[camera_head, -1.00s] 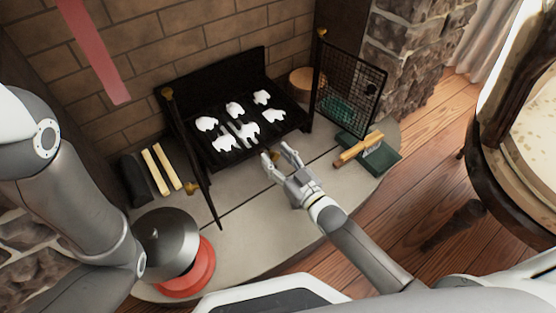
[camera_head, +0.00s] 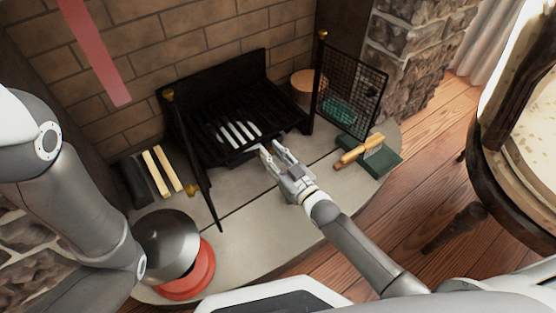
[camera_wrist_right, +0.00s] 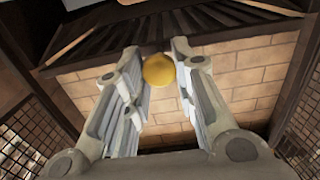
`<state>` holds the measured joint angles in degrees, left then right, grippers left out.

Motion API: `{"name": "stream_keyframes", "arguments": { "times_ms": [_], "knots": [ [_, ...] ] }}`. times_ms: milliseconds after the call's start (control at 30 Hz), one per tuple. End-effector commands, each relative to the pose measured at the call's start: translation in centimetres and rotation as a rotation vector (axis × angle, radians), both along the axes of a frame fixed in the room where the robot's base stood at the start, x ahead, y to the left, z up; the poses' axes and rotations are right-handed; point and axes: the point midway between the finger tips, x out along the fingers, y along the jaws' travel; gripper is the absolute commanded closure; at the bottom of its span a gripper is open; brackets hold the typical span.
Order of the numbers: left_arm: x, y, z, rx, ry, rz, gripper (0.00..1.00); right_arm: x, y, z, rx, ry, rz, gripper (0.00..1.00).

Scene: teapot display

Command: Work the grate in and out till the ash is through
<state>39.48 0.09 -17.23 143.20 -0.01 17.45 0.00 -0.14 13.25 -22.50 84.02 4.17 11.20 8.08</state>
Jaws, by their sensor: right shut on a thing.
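The black fire grate (camera_head: 195,125) stands against the brick back wall, with dark bars across it. No white ash lumps show on top of the bars. Pale stripes, perhaps ash below, show between the middle bars (camera_head: 240,132). My right gripper (camera_head: 269,152) is at the grate's front edge. In the right wrist view it is shut on a round brass knob (camera_wrist_right: 159,70) between its fingers. The grate bars (camera_wrist_right: 170,30) show beyond the knob. What lies under the grate is mostly hidden. My left arm comes in at the left, but its gripper is out of view.
A mesh screen (camera_head: 350,95) stands right of the grate. A wooden-handled brush (camera_head: 360,150) lies on a green block (camera_head: 384,165). The front hearth (camera_head: 265,220) is mostly clear.

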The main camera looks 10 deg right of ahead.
Motion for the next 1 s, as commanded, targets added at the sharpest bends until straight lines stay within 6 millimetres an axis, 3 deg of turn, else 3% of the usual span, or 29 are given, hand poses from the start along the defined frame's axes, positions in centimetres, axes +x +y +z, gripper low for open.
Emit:
{"name": "stream_keyframes", "arguments": {
  "times_ms": [133,467,500,633,1000],
  "knots": [
    [-0.1,0.0,-0.1,0.000,-0.002,0.001,0.60,1.4,0.6,0.0,-0.002,0.001,0.000,1.00],
    [-0.4,0.0,0.1,0.001,-0.014,0.001,0.60,1.7,0.6,0.1,-0.001,0.002,-0.001,1.00],
    [-0.4,0.0,0.1,0.001,-0.014,0.001,0.60,1.7,0.6,0.1,-0.001,0.002,-0.001,0.70],
    [-0.4,0.0,0.1,0.000,-0.014,0.001,0.60,1.6,0.6,0.0,-0.001,0.002,-0.001,0.53],
    [-0.1,0.1,0.1,-0.005,-0.003,-0.001,0.60,1.3,0.5,0.0,-0.001,0.002,0.000,0.53]
  ]
}}
